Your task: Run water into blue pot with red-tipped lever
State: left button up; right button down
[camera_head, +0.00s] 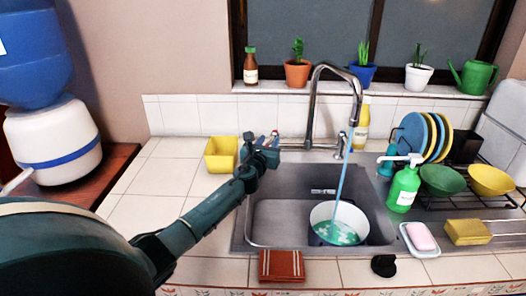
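A pot (338,223), white inside with a little blue showing on its outside, stands in the steel sink. A blue stream of water (344,180) runs from the tall curved faucet (313,100) into it, and greenish water with white foam lies inside. My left gripper (267,142) is at the back left of the sink, beside the faucet base. A small red tip (275,133) shows right at its fingers, with blue near it; the lever body is mostly hidden. I cannot tell whether the fingers touch it or are closed. My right gripper is not in view.
A yellow container (221,154) stands just left of my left gripper. A green soap bottle (403,187), dish rack (475,203) and pink soap (420,236) are right of the sink. A red cloth (281,266) lies at the front. The left tiles are mostly clear.

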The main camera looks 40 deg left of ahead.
pick_arm(q)
jog(key=p+v, duration=0.1)
jog(key=v, duration=1.1)
jog(key=shift+s, duration=0.3)
dwell(6.5)
